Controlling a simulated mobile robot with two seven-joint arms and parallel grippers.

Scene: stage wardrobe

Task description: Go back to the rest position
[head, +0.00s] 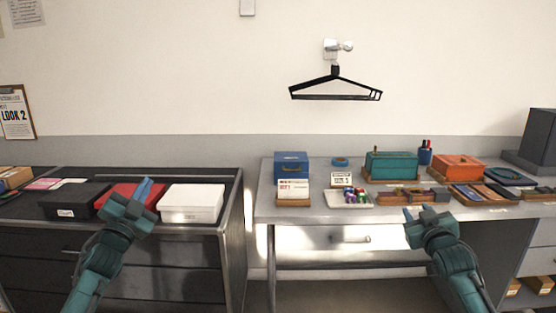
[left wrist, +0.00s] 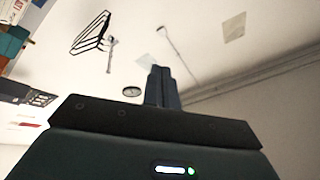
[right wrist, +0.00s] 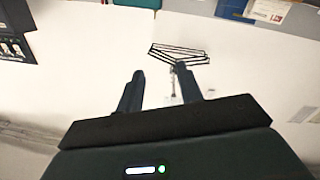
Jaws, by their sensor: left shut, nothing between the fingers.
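My left gripper (head: 143,189) is raised in front of the left counter, over the red box in the head view. Its fingers are together and empty in the left wrist view (left wrist: 162,86). My right gripper (head: 418,213) is raised in front of the right table. Its fingers stand apart with nothing between them in the right wrist view (right wrist: 170,92). Both arms come up from the bottom of the head view, and neither gripper holds anything.
The left counter bears a black box (head: 75,202), a red box (head: 118,192) and a white box (head: 192,203). The right table (head: 330,214) bears a blue box (head: 291,164), a teal box (head: 391,165) and an orange box (head: 457,168). A black hanger (head: 336,88) hangs on the wall.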

